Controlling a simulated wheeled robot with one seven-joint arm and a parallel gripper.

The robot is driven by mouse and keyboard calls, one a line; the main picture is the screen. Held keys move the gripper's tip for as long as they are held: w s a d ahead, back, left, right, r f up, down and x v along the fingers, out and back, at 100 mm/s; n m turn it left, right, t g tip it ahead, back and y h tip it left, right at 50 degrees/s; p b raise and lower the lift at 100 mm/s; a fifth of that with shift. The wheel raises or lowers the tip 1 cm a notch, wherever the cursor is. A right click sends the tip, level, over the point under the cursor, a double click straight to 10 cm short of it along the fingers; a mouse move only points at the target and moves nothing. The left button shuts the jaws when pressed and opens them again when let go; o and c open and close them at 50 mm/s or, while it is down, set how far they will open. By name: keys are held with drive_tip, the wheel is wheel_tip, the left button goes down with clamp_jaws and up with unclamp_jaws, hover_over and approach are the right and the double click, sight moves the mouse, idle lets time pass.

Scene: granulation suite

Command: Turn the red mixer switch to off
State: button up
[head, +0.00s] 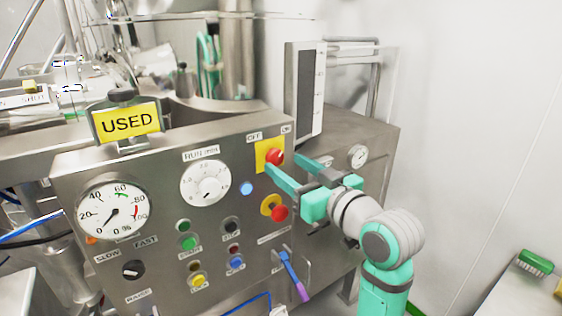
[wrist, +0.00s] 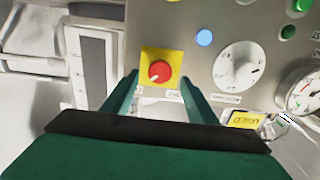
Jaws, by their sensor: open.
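The red mixer switch (head: 275,157) is a round knob on a yellow plate (head: 262,150) at the panel's upper right, with OFF and ON labels above it. In the wrist view, turned upside down, the red switch (wrist: 160,71) shows a small pale mark toward its lower left, on the side of the ON label. My gripper (head: 285,166) is open in front of the switch. In the wrist view its fingertips (wrist: 159,83) lie either side of the yellow plate, with the knob between them in the picture. Contact with the knob is not visible.
A red button on yellow (head: 279,213) sits just below my gripper. A blue lamp (head: 246,188), a white dial (head: 206,184) and a round gauge (head: 112,210) lie left. A blue-purple handle (head: 292,275) hangs below. A grey display column (head: 304,92) rises behind. The wall side is open.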

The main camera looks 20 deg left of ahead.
sight(277, 159)
drive_tip(key=shift+x, duration=1.8)
drive_tip(key=shift+c, duration=0.7)
drive_tip(key=c, duration=0.9)
drive_tip(key=shift+c, duration=0.2)
